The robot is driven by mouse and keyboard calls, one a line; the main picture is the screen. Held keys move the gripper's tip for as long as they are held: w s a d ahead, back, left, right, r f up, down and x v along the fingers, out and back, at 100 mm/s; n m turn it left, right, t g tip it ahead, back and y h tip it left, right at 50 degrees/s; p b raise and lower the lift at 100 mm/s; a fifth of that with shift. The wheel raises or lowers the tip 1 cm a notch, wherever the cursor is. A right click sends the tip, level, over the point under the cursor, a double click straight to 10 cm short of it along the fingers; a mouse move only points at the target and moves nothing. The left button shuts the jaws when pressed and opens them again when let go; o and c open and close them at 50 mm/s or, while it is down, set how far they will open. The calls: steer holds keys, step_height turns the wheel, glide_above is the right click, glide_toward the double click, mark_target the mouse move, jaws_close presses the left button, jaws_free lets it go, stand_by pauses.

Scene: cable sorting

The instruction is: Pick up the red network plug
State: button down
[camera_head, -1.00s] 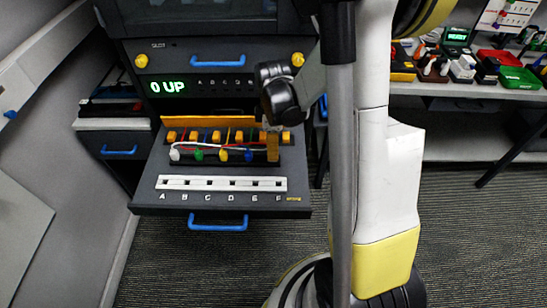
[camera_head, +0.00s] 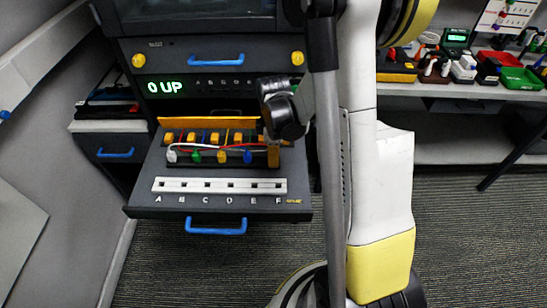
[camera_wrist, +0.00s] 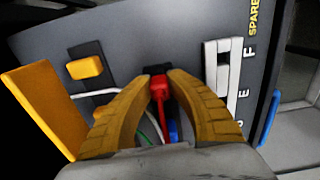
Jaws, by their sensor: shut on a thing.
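The red network plug (camera_wrist: 160,84) shows in the wrist view between my gripper's two tan fingers (camera_wrist: 161,76), with a dark piece at its far end. My gripper is shut on it. In the head view my gripper (camera_head: 272,154) is low at the right end of the row of plugs in the open drawer, and the red plug is hidden there. White (camera_head: 172,155), green (camera_head: 196,156), yellow (camera_head: 222,157) and blue (camera_head: 248,157) plugs stand left of it. I cannot tell whether the red plug is still touching its holder.
A white slotted strip (camera_head: 218,186) lettered A to F lies in front of the plugs. An orange panel (camera_head: 205,123) stands behind them. The drawer has a blue handle (camera_head: 216,226). The display (camera_head: 165,87) reads "0 UP". A cluttered shelf (camera_head: 450,91) is at the right.

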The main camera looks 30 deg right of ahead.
steer(key=shift+r+p, duration=0.35)
steer(key=shift+r, duration=0.2)
steer(key=r+p, duration=0.1)
steer(key=r, duration=0.1)
steer(key=r+p, duration=0.1)
steer(key=r, duration=0.1)
steer(key=shift+d, duration=0.4)
steer(key=s+d+r+p, duration=0.2)
steer(key=d+r+p, duration=0.4)
steer(key=d+r, duration=0.3)
steer(key=shift+s+d+r, duration=0.2)
steer(key=shift+d, duration=0.6)
